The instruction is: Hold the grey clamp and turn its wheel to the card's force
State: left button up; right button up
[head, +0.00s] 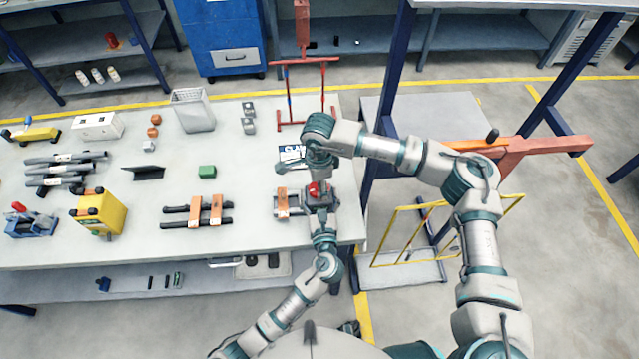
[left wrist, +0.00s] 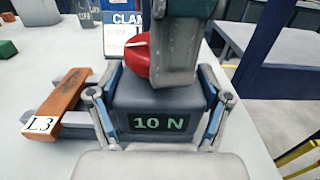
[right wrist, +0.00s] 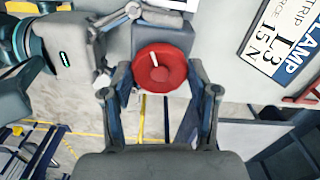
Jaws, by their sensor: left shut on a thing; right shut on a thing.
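The grey clamp (head: 322,203) is at the table's right edge; its display reads 10 N in the left wrist view (left wrist: 125,97). My left gripper (left wrist: 158,99) is shut on the clamp's body, one finger on each side. The red wheel (right wrist: 160,66) has a white mark pointing up and slightly left in the right wrist view. My right gripper (right wrist: 160,88) is shut on the wheel from above. The card (right wrist: 285,40) reads CLAMP, strip L3, force 15 N; it stands behind the clamp.
An orange block labelled L3 (left wrist: 66,100) lies on dark bars left of the clamp. More orange blocks on bars (head: 195,212), a yellow box (head: 100,213) and a green block (head: 207,171) lie farther left. A red stand (head: 304,95) is behind.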

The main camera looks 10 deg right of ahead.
jog(key=shift+w, duration=0.1)
jog(key=o, duration=1.2)
jog(key=shift+c, duration=0.2)
notch_tip(320, 180, up, 12)
